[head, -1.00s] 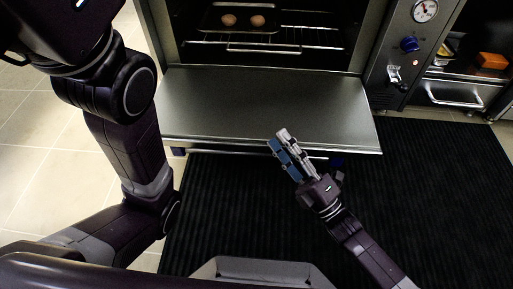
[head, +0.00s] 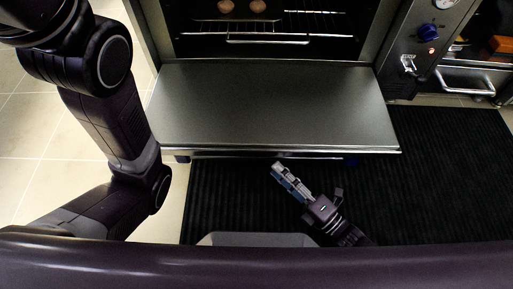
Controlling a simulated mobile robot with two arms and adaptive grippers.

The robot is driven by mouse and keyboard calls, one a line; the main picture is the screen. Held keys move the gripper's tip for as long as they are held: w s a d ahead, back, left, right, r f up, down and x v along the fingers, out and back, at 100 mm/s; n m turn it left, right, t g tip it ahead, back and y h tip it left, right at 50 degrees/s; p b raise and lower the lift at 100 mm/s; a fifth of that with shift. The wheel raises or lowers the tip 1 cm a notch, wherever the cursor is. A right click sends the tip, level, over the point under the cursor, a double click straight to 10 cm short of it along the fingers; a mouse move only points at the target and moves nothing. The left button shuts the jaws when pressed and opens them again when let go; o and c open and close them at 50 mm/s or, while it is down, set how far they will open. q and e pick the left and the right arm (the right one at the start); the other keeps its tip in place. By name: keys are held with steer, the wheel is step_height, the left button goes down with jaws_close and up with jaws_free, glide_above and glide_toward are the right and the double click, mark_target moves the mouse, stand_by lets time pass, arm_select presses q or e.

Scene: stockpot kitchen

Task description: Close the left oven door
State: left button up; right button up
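The left oven door (head: 268,105) is a flat steel panel, folded down and lying open in front of the oven cavity (head: 265,35). My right gripper (head: 278,170) is just in front of the door's front edge, over the dark mat. It appears to be lower than the door panel, with a small gap in the picture between its tips and the edge. Its fingers lie close together and hold nothing that I can see; it looks shut. My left arm comes in at the left, but its gripper is out of view.
Inside the oven are wire racks and two round brownish items (head: 228,6). A control panel with a blue knob (head: 428,32) stands to the right, beside another compartment with a metal handle (head: 470,87). A black ribbed mat (head: 440,165) covers the floor in front.

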mark_target(266, 159)
steer(key=b+x, duration=0.3)
steer(key=x, duration=0.3)
steer(key=shift+f, duration=0.1)
steer(key=shift+w+a+r+b, duration=0.2)
steer(key=shift+w+a+b, duration=0.15)
steer(key=shift+w+a, duration=0.1)
jaws_close()
